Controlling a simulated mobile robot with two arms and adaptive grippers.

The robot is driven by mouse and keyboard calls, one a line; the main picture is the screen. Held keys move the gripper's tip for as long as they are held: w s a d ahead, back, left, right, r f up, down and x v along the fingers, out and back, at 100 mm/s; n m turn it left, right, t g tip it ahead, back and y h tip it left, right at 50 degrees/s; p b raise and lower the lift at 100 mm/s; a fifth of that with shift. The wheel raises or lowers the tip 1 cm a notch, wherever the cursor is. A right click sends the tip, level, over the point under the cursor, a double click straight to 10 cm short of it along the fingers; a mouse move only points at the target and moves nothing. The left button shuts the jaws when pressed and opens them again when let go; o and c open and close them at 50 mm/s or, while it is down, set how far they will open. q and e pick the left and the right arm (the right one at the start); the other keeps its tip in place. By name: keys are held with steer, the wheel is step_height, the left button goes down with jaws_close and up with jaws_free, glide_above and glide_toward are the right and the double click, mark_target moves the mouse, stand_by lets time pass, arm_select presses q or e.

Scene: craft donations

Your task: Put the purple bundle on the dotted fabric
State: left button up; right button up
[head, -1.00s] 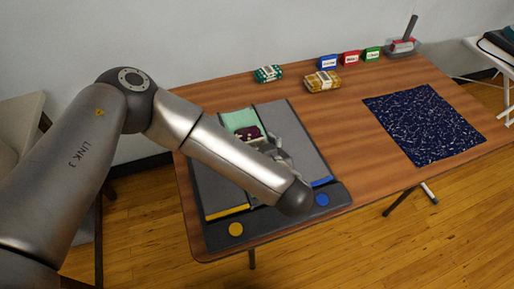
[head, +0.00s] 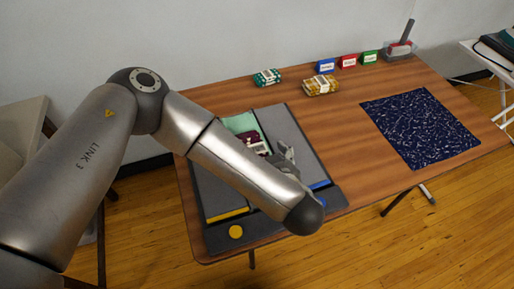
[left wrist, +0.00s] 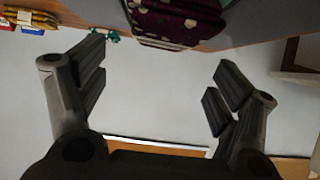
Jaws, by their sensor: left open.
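The purple bundle (head: 250,138) lies on the grey two-panel mat, partly hidden behind my left arm in the head view. In the left wrist view the dark purple bundle (left wrist: 178,20) with pale dots shows at the top edge, cut off by the frame. My left gripper (head: 284,153) is beside it, to its right in the head view. In the left wrist view the gripper (left wrist: 160,72) has its fingers wide apart with nothing between them. The dark blue, white-speckled fabric (head: 420,128) lies flat on the right of the table. My right gripper is out of view.
A mint bundle (head: 240,122) lies beside the purple one. A teal bundle (head: 267,77) and a yellow bundle (head: 320,86) sit at the back, near blue, red and green labelled blocks (head: 348,61). A grey holder (head: 400,49) stands at the back right. The speckled fabric is bare.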

arm_select(q)
steer(key=p+v, duration=0.1)
steer(key=v, duration=0.6)
steer(key=shift+s, duration=0.2)
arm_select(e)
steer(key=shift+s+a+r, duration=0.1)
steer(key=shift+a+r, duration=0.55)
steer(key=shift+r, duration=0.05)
arm_select(q)
steer(key=shift+d+r, duration=0.1)
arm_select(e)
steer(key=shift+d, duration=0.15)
